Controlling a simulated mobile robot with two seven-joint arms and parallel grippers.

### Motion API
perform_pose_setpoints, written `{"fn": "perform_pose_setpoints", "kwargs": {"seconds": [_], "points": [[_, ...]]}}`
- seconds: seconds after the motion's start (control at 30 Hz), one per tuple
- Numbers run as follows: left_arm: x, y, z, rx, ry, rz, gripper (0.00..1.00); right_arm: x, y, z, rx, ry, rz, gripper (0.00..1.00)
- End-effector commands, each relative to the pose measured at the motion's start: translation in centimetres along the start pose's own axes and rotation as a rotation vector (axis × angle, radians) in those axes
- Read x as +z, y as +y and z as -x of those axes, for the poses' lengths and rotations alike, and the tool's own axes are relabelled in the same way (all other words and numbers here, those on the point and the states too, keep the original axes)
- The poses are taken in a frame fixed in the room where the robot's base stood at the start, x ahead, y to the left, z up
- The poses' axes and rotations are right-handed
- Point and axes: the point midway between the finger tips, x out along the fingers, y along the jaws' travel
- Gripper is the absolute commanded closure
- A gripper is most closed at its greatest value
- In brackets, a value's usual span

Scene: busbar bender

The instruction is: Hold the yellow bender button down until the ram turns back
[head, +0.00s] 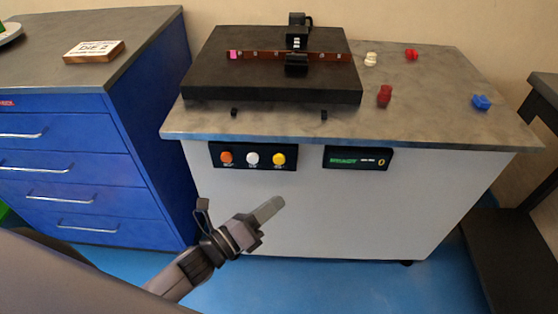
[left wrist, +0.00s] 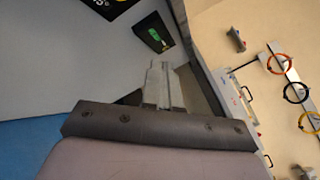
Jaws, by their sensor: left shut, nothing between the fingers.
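The yellow button (head: 279,158) is the rightmost of three on a black panel (head: 230,162) at the front of the bender bench, beside a white button (head: 252,158) and an orange button (head: 226,158). My left gripper (head: 274,206) is shut and empty, in front of the bench and below the yellow button in the picture, apart from it. Its closed fingers (left wrist: 163,88) also show in the left wrist view. The bender (head: 270,75) lies on the bench top with a copper-coloured bar (head: 325,56) across its black ram block (head: 297,42). My right gripper is out of view.
A display box (head: 357,158) with green lettering is right of the button panel. Red, white and blue small parts (head: 384,95) lie on the bench top (head: 440,110). A blue drawer cabinet (head: 90,160) stands left, a dark stand (head: 510,240) right. Floor before the bench is clear.

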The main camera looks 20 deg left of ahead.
Motion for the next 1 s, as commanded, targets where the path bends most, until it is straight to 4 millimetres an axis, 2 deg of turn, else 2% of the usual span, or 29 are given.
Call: {"fn": "perform_pose_setpoints", "kwargs": {"seconds": [0.17, 0.63, 1.0], "points": [[0.6, 0.7, -0.9, -0.002, 0.0, -0.002, 1.0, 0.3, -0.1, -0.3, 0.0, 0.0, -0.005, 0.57], [3.6, 4.0, -5.2, 0.0, 0.0, 0.0, 1.0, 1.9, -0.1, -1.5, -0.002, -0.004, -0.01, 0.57], [4.4, 4.5, -6.1, 0.001, 0.0, 0.002, 1.0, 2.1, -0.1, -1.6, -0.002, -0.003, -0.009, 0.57]]}}
